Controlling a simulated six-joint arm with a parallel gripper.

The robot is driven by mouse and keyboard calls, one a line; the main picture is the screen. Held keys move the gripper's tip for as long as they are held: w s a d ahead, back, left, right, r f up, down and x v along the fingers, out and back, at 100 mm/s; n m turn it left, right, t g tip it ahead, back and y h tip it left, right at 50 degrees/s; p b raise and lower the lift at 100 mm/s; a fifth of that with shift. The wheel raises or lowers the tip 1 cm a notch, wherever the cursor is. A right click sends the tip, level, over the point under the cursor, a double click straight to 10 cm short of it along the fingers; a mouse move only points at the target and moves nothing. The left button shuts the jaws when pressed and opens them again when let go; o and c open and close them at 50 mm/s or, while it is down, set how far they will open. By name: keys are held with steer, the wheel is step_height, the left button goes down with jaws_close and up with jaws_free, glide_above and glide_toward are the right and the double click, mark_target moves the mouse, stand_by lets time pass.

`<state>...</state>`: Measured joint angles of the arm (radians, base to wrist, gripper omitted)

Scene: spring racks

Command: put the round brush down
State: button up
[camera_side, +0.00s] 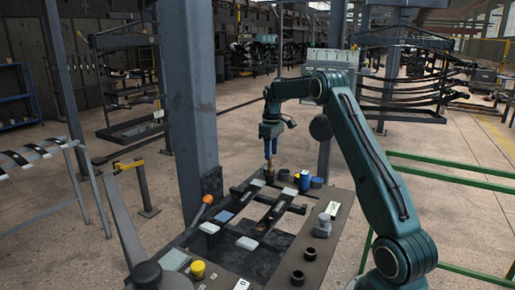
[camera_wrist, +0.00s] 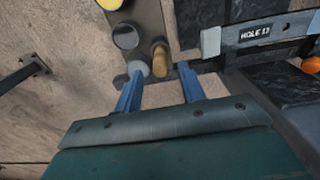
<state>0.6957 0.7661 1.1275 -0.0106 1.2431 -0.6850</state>
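A tan, upright cylinder that looks like the round brush (camera_wrist: 160,58) shows between and just beyond my fingertips in the wrist view. In the side view it is a small brown shape (camera_side: 269,174) directly below my gripper (camera_side: 270,153), at the far edge of the bench. My gripper also shows in the wrist view (camera_wrist: 159,72), with two blue fingers apart. Gaps appear between the brush and both fingers. The brush seems to stand on the bench, though its base is hard to make out.
A pale round piece (camera_wrist: 138,68) sits close by the left finger. A dark round cup (camera_wrist: 125,36) and a yellow piece (camera_wrist: 110,4) stand beyond. A blue cylinder (camera_side: 304,181) stands right of my gripper. A labelled bar (camera_wrist: 265,30) lies at the right. A steel column (camera_side: 188,90) rises behind the bench.

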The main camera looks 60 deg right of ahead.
step_height(320, 180, up, 6)
steer(key=shift+r, duration=0.15)
stand_by(0.7)
steer(key=shift+a+r, duration=0.2)
steer(key=shift+a, duration=0.05)
steer(key=s+a+r+t, duration=0.1)
steer(key=s+a+r, duration=0.25)
steer(key=a, duration=0.45)
steer(key=s+a+r+t+h, duration=0.15)
steer(key=a+r, duration=0.25)
steer(key=a, duration=0.4)
steer(key=s+a+r+y, duration=0.1)
steer(key=s+a+r, duration=0.25)
steer(key=a, duration=0.45)
steer(key=s+a+f+t, duration=0.1)
steer(key=s+a+f, duration=0.2)
steer(key=s+a, duration=0.3)
steer(key=s+a+f+t, duration=0.2)
steer(key=s+a, duration=0.4)
steer(key=s, duration=0.6)
steer(key=shift+s+a+f, duration=0.25)
steer(key=shift+a+f, duration=0.1)
steer(key=shift+f, duration=0.4)
